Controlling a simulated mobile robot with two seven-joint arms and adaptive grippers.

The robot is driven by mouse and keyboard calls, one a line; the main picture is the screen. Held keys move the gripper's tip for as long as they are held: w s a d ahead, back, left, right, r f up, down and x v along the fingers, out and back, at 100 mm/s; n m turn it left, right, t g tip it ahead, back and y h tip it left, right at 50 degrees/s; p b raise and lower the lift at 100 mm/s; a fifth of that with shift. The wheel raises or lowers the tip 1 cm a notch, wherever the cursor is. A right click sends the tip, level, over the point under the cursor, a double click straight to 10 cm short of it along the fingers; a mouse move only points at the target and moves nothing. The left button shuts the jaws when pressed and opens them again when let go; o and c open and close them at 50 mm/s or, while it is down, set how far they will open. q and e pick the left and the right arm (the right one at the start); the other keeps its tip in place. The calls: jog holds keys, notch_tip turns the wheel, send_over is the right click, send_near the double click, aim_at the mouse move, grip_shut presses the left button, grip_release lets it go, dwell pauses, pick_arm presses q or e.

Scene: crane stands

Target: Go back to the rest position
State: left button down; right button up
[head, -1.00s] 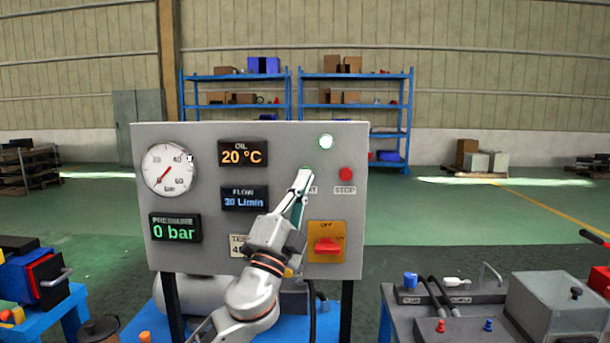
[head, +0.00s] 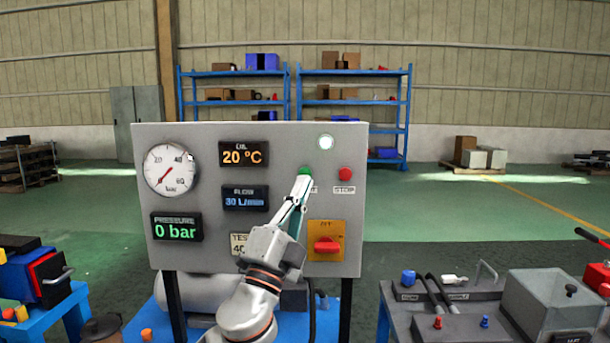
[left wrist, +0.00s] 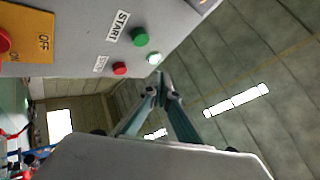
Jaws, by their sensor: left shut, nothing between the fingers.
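My left gripper (head: 301,188) is in front of the grey control panel (head: 215,260), with its fingertips just below the green start button (head: 305,171). The fingers are shut with nothing between them. In the left wrist view the closed fingertips (left wrist: 160,82) are apart from the panel, and the green button (left wrist: 140,37) and red stop button (left wrist: 119,69) are uncovered. A white lamp (head: 326,142) is lit above the buttons. The red switch (head: 327,246) sits on a yellow plate. The pressure display (head: 176,227) reads 0 bar. My right gripper is out of view.
A grey bench (head: 395,322) with a clear box (head: 555,305), levers and knobs stands at the right. A blue stand (head: 60,305) with coloured parts is at the left. Blue shelves (head: 235,76) stand far behind. The floor between panel and shelves is open.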

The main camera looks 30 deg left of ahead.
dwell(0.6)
pick_arm(q)
jog(key=s+d+f+n+g+h+p, duration=0.1)
jog(key=d+f+n+g+h, duration=0.2)
jog(key=f, duration=1.5)
jog(key=d+f+n+g+h+p, duration=0.1)
jog(key=d+f+g, duration=0.35)
jog(key=f, duration=1.25)
jog(key=s+d+f+n+g+h+p, duration=0.1)
jog(key=s+d+f+g, duration=0.3)
jog(key=s+f, duration=0.7)
jog(key=s+d+f+n+g+h, duration=0.1)
jog(key=s+d+f+n+g, duration=0.2)
jog(key=s+f, duration=0.8)
notch_tip(320, 180, down, 3)
jog(key=shift+s+d+r+n+g+h+p, duration=0.2)
jog(key=shift+s+d+n+g+h+p, duration=0.15)
jog(key=shift+d+n, duration=0.45)
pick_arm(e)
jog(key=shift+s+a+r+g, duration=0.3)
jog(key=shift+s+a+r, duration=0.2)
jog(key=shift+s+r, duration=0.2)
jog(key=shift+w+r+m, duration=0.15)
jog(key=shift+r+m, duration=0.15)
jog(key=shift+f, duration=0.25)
